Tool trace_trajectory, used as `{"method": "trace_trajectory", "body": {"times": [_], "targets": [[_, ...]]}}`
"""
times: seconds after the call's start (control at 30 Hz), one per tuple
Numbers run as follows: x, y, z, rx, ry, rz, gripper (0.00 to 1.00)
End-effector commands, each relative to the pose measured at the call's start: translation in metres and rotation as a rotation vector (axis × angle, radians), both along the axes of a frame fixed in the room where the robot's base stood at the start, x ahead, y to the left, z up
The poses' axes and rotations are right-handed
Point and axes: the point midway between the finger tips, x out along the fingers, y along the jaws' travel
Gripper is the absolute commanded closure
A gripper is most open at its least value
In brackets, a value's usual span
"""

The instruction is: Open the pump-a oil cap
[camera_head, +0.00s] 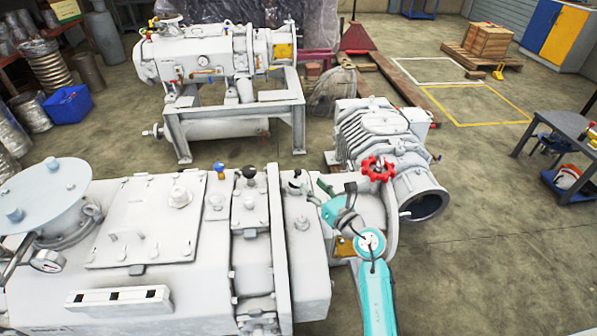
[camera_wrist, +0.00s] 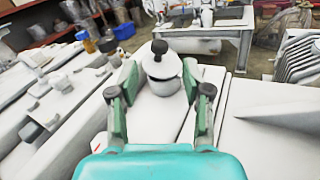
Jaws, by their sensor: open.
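A white rounded cap (camera_wrist: 162,64) with a small black knob on top stands upright on the white pump body in the wrist view. I take it for the pump-a oil cap, though no label is readable. My gripper (camera_wrist: 160,78) is open, with one green finger on each side of the cap. I cannot tell whether either finger touches it. In the head view my gripper (camera_head: 318,193) is at the right end of the large white pump (camera_head: 150,240), beside the cap (camera_head: 296,184). The gripper partly hides the pump's end there.
A black knob (camera_head: 249,172) and a blue-topped fitting (camera_head: 219,170) rise from the pump top to the left. A red handwheel (camera_head: 378,169) stands close to my arm on the right. A second pump (camera_head: 210,60) on a frame stands behind. Open floor lies to the right.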

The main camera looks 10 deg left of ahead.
Motion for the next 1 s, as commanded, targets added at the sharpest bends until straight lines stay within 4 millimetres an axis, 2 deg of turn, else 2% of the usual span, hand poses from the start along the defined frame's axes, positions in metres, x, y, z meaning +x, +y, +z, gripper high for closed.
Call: {"method": "trace_trajectory", "body": {"times": [0.2,0.4,0.6,0.87,0.9,1.0], "targets": [[0.03,0.029,0.001,0.001,0.0,0.004,0.51],[0.05,0.047,0.001,0.001,0.0,0.003,0.51],[0.058,0.055,0.0,0.0,0.0,0.002,0.51],[0.059,0.056,0.0,0.0,0.0,0.002,0.51],[0.059,0.056,0.0,0.0,0.0,0.002,0.54],[0.059,0.056,0.0,0.0,0.0,0.002,0.79]]}}
